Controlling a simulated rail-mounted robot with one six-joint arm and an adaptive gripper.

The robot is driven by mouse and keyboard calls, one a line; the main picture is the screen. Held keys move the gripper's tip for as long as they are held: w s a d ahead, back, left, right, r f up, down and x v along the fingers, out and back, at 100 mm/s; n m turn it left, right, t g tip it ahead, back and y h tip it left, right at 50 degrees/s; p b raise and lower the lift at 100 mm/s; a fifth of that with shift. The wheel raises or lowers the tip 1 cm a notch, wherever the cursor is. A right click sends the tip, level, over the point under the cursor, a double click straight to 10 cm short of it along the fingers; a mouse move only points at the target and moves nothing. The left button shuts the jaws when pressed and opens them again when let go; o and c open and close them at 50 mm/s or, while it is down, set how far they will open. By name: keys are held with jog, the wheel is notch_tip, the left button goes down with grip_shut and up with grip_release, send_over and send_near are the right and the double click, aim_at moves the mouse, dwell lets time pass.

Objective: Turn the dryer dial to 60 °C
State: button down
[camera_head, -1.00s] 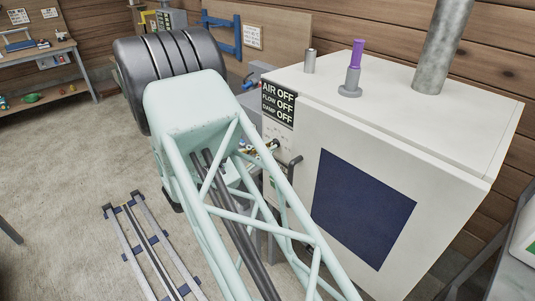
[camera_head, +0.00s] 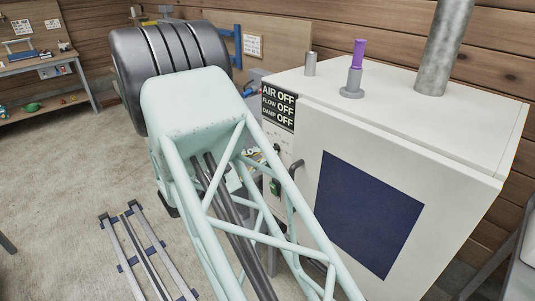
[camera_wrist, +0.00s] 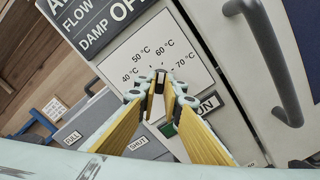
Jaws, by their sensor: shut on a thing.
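The white dryer (camera_head: 400,115) stands at the right in the head view. In the wrist view its white dial plate (camera_wrist: 172,30) reads 40, 50, 60 and 70 °C in an arc. The dark dial (camera_wrist: 160,74) sits below these marks, mostly covered by my fingers. My gripper (camera_wrist: 161,83) has its yellow-sided fingers closed around the dial. The visible top of the dial lies roughly below the gap between 50 and 60 °C; its exact pointing is hard to tell.
A dark door handle (camera_wrist: 268,65) stands out right of the dial plate. A black sign (camera_head: 278,106) reads AIR OFF, FLOW OFF, DAMP OFF. A green switch (camera_head: 275,187) and an ON label (camera_wrist: 208,104) are close by. A grey box with FULL and SHUT labels (camera_wrist: 137,143) is lower left.

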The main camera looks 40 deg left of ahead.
jog(key=c, duration=2.7)
grip_release()
jog(key=shift+c, duration=0.2)
jog(key=shift+s, duration=0.15)
jog(key=s+a, duration=0.2)
jog(key=s, duration=0.9)
jog(key=shift+s, duration=0.25)
